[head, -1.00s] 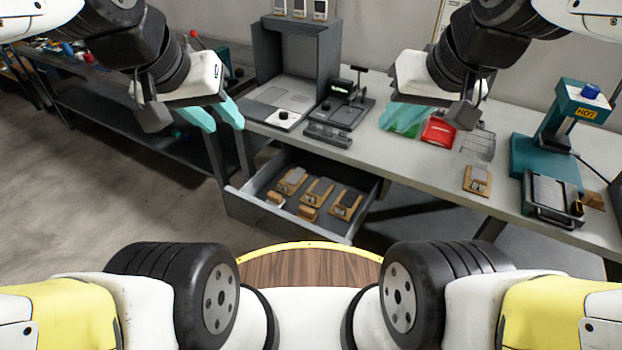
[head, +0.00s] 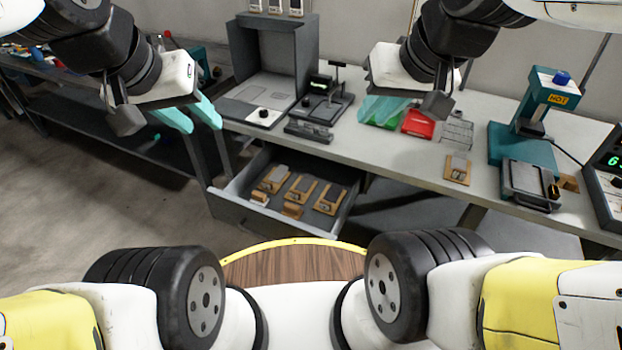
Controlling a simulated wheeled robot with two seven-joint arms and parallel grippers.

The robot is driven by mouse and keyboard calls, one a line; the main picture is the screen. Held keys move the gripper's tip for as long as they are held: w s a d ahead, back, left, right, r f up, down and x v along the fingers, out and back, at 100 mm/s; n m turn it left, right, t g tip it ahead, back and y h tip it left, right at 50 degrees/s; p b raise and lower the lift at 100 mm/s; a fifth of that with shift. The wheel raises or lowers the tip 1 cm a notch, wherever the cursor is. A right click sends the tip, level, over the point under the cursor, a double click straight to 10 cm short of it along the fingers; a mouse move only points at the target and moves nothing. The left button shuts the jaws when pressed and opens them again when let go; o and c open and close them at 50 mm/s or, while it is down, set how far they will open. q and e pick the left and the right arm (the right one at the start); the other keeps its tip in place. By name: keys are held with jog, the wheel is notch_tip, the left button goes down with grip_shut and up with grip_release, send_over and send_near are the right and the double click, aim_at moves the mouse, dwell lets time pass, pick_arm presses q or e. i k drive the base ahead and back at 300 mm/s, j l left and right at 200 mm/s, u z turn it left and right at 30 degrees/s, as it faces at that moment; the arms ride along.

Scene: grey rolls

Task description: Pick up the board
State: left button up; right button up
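A small tan board (head: 458,169) with a grey piece on it lies on the grey bench top, right of centre. Similar tan boards with grey pieces (head: 302,187) lie in the open drawer (head: 240,212) below the bench. My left gripper (head: 190,117) hangs at the left, above and left of the drawer, with its teal fingers apart and nothing between them. My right gripper (head: 384,110) is over the bench, up and left of the board on the bench. Its teal fingers look apart and overlap a green item behind them. Neither gripper touches a board.
A red item (head: 418,123) and a wire rack (head: 457,130) lie behind the bench board. A teal press marked HOT (head: 520,150) stands right of it, with a display box (head: 606,180) beyond. A grey booth (head: 270,60) and a small clamp fixture (head: 322,103) stand at the left.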

aim_at(277, 177)
jog(key=i+j+z, duration=0.1)
jog(key=j+z, duration=0.35)
jog(key=j, duration=0.15)
jog(key=j+z, duration=0.5)
jog(key=i+j, duration=0.05)
jog(key=j, duration=0.05)
